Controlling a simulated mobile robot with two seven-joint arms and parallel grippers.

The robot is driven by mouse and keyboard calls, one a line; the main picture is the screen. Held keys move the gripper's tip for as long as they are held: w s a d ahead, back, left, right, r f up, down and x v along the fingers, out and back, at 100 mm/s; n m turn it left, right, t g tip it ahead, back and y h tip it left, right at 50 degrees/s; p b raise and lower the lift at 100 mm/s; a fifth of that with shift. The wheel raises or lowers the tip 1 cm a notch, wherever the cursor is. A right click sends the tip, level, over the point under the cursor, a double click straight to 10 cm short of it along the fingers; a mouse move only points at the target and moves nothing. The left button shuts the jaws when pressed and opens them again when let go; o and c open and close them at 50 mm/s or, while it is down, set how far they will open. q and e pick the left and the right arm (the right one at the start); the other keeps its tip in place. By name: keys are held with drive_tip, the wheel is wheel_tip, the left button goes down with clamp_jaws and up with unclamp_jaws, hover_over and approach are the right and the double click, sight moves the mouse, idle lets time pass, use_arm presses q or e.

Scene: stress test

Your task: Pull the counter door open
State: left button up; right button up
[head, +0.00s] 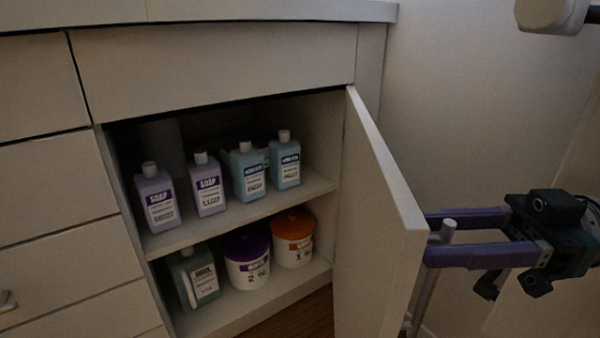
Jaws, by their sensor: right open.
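The counter door (375,225) is swung wide open on the right side of the counter, with the shelves inside exposed. A metal bar handle (447,232) shows beyond the door's free edge, on its outer face. My right gripper (432,238) comes in from the right with its two purple fingers apart. The fingers lie on either side of the upper end of the handle, and their tips reach the door's edge. The tips are partly hidden behind the door, so I cannot tell whether they touch it. My left gripper is not in view.
Soap bottles (209,188) and blue bottles (248,172) stand on the upper shelf (320,184). A green bottle (195,280) and two tubs (247,268) stand below. Closed drawers (60,190) are on the left. A wall (460,110) stands behind the door.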

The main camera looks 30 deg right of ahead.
wheel_tip(320, 180, up, 17)
drive_tip(key=p, duration=1.1)
drive_tip(key=shift+p, duration=0.4)
